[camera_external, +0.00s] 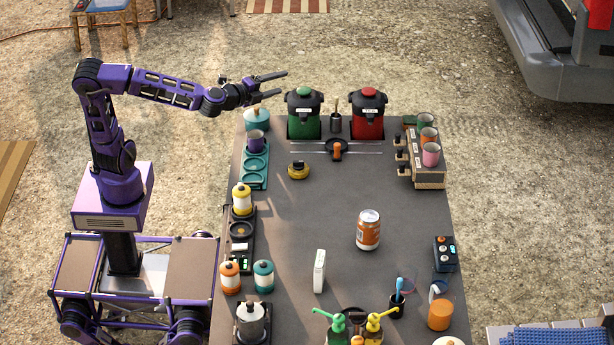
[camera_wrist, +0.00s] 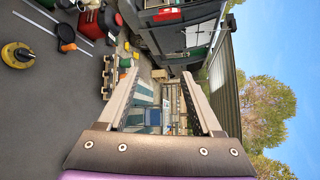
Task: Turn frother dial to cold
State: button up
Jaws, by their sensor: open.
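I cannot tell for sure which thing is the frother or where its dial is set. A small dark blue box (camera_external: 445,253) with several small round coloured parts on top stands at the table's right edge; its markings are too small to read. My gripper (camera_external: 277,82) is open and empty, high above the table's far left corner, near the green dispenser (camera_external: 304,117) and well away from the dark blue box. In the wrist view my open gripper (camera_wrist: 160,72) has nothing between its fingers and faces out past the table. The dark blue box is not seen there.
A red dispenser (camera_external: 368,117) stands beside the green one. A wooden cup rack (camera_external: 428,172) is at right. The table's middle is mostly clear.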

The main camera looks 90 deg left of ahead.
jog(key=a+f+n+g+y, duration=0.1)
jog(key=a+f+n+g, duration=0.15)
jog(key=a, duration=0.65)
jog(key=a+f+n+g, duration=0.1)
jog(key=a+n, duration=0.2)
jog(key=a, duration=0.5)
jog(key=w+d+f+n+g+h+p, duration=0.1)
jog(key=d+f+n+g+h, duration=0.1)
jog(key=d+f+n+h, duration=0.45)
jog(key=d+f+n+g+h+p, duration=0.15)
jog(key=d+f+n, duration=0.25)
jog(key=d, duration=0.6)
jog(key=w+d+f+n+g+h, duration=0.1)
jog(key=d+f+n+g+h, duration=0.2)
jog(key=d+f+n, duration=0.35)
jog(key=s+d+r+n+g+h, duration=0.1)
jog(key=s+d+n+h, duration=0.15)
jog(key=d, duration=0.95)
jog(key=s+d+n+h+p, duration=0.1)
jog(key=d+n, duration=0.2)
jog(key=d, duration=1)
jog(key=s+d+r+n+g+h, duration=0.1)
jog(key=s+d+n+h, duration=0.1)
jog(key=d, duration=1)
jog(key=b+x, duration=0.2)
jog(key=x, duration=1.5)
